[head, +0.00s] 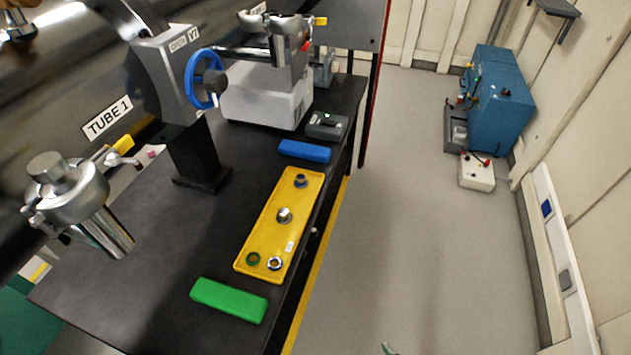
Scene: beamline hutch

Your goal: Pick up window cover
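A yellow tray (264,230) lies on the black bench top near its right edge. On it are a grey-blue knob-like part (300,181) at the far end, a silver cap-like part (284,215) in the middle, and a green ring (253,259) and a silver ring with a dark centre (274,264) at the near end. I cannot tell for sure which of these, if any, is the window cover. My gripper is not in view.
A green block (229,300) and a blue block (304,151) lie at either end of the tray. A large steel tube with a blue handwheel (205,78) overhangs the bench's left. Grey floor (420,200) right of the bench is clear; a blue machine (500,105) stands beyond.

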